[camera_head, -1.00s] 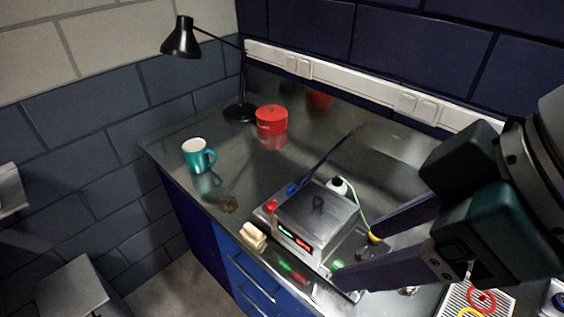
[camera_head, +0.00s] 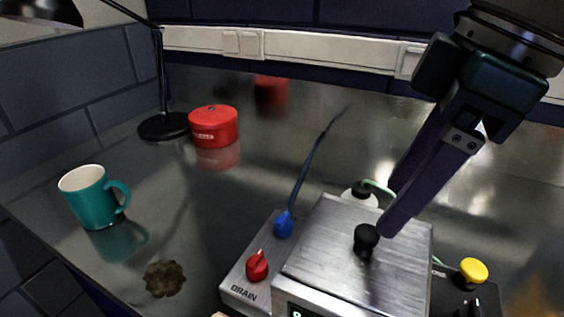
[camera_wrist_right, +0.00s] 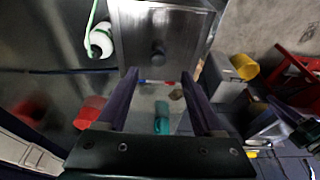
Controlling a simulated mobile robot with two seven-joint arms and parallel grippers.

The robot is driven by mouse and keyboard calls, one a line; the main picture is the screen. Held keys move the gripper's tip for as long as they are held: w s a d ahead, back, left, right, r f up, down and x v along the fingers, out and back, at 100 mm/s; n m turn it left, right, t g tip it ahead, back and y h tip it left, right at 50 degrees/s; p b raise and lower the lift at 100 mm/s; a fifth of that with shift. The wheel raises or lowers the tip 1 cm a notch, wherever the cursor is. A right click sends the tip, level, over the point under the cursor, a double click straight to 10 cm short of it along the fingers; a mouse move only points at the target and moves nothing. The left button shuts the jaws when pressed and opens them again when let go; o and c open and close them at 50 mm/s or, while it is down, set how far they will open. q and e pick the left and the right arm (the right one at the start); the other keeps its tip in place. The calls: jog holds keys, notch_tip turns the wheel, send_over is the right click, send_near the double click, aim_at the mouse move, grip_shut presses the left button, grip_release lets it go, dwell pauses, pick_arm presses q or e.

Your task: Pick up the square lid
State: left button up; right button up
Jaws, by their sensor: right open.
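The square lid (camera_head: 325,235) is brushed metal with a black knob (camera_head: 366,238) in its middle. My right gripper (camera_head: 393,210) is open and empty, reaching down from the upper right. Its fingertips are close to the knob, on its right and far side; I cannot tell if they touch anything. In the right wrist view the lid (camera_wrist_right: 180,25) and its knob (camera_wrist_right: 158,50) lie ahead, with the knob in line with the gap between the fingers (camera_wrist_right: 160,75).
A red knob (camera_head: 257,266) and a blue valve (camera_head: 284,224) sit left of the lid. A white bottle (camera_head: 360,196) stands behind it, a yellow knob (camera_head: 473,271) at its right. A teal mug (camera_head: 93,198), red tin (camera_head: 213,127) and lamp base (camera_head: 164,127) stand further left.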

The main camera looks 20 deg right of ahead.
aim_at(368, 231)
jog(key=x, duration=0.6)
jog(key=shift+d, duration=0.1)
jog(key=shift+r, duration=0.1)
grip_shut()
dwell(0.3)
jog(key=shift+w, duration=0.1)
